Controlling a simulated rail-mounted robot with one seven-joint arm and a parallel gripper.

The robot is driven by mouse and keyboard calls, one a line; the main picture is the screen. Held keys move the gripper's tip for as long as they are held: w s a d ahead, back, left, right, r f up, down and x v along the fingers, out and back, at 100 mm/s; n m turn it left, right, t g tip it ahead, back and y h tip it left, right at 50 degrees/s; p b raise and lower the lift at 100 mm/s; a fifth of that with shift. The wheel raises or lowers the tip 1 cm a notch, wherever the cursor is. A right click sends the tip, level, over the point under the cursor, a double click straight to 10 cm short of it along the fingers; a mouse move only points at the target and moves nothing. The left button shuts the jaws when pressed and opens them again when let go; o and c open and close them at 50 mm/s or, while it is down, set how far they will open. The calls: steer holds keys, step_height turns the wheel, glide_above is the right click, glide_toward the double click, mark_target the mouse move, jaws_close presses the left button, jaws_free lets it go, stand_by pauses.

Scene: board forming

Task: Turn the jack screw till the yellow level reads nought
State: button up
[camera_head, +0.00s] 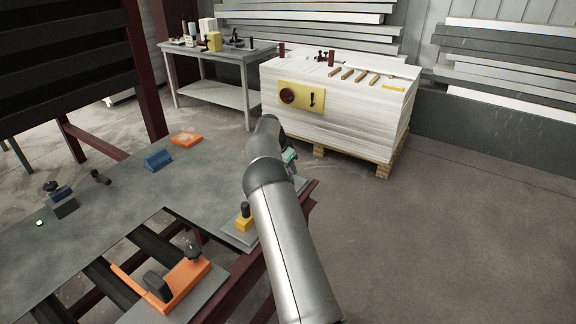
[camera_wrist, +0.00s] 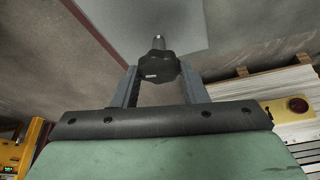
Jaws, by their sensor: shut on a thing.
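The jack screw's black knob (camera_wrist: 158,68) sits between the two fingers of my gripper (camera_wrist: 158,74) in the wrist view. My gripper is shut on this knob. A yellow device with a small green-lit display (camera_wrist: 10,168), seemingly the level, is cut off at the lower left. Its reading is too small to make out. In the head view my arm hides the knob and the fingers; only a green part of my gripper (camera_head: 289,155) shows.
A white board stack (camera_head: 330,125) stands behind. The floor at right is clear.

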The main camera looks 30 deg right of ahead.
steer(key=shift+w+r+m+g+p, duration=0.15)
steer(key=shift+m+g+p, duration=0.1)
steer(key=shift+m, duration=0.3)
steer(key=shift+w+r+m+g+p, duration=0.15)
steer(key=shift+m+g+p, duration=0.1)
steer(key=shift+m, duration=0.3)
steer(key=shift+s, duration=0.1)
steer(key=o, duration=1)
steer(key=shift+s+f, duration=0.1)
steer(key=shift+a, duration=0.1)
steer(key=v, duration=1.7)
steer(key=shift+a, duration=0.1)
